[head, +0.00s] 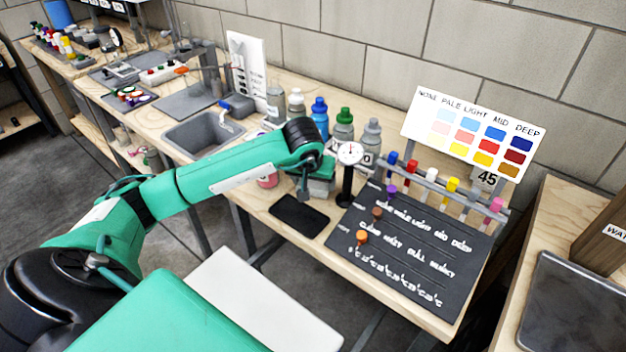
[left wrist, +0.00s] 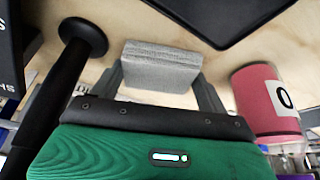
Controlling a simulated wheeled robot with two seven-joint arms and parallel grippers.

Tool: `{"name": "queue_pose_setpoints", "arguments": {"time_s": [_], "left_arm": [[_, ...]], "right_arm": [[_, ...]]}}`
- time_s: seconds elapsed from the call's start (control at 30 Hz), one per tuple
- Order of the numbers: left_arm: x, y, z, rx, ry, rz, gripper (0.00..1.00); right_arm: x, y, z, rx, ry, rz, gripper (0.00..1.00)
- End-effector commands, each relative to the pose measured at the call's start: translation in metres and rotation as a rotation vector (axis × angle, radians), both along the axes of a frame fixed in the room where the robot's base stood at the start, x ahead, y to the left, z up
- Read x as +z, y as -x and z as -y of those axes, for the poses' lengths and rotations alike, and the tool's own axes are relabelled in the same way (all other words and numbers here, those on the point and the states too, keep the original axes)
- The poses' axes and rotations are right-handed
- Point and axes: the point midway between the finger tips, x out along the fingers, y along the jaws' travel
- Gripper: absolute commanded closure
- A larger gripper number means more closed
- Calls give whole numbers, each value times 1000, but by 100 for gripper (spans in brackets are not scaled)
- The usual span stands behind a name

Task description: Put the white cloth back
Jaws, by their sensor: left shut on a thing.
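The white cloth (left wrist: 162,66) shows in the left wrist view as a folded, light grey-white block between the two fingers. My left gripper (head: 304,190) is shut on it, and its fingers also show in the left wrist view (left wrist: 161,80). In the head view the left hand hangs low over the wooden bench, just left of the dial gauge on its black stand. The cloth cannot be made out there, hidden by the hand and arm. My right gripper is not in view.
A black tray (head: 299,216) lies in front of the hand. The gauge stand (head: 347,180) is close on the right, a pink jar (left wrist: 266,100) close on the other side. Several bottles (head: 343,124) stand behind. A dark lettered board (head: 400,262) fills the bench's right.

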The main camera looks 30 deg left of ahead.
Motion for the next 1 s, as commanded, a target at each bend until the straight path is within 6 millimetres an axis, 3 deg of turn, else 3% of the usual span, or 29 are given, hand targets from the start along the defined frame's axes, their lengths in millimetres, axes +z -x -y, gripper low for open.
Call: {"name": "queue_pose_setpoints", "arguments": {"time_s": [0.2, 0.23, 0.33, 0.77, 0.8, 0.93, 1.0], "left_arm": [[-3, 0, 0, 0, 0, 0, 42], [-3, 0, 0, 0, 0, 0, 22], [-2, 0, 0, 0, 0, 0, 2], [1, 0, 0, 0, 0, -1, 2], [5, 1, 0, 0, -1, 2, 2], [31, 10, 3, -1, -2, 5, 2], [27, 26, 8, -3, -3, -1, 2]], "right_arm": [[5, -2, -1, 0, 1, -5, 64], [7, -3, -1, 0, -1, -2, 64], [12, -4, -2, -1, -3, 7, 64], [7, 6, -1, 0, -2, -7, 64], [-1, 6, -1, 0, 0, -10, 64], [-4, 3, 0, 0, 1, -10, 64], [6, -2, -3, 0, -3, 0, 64]]}}
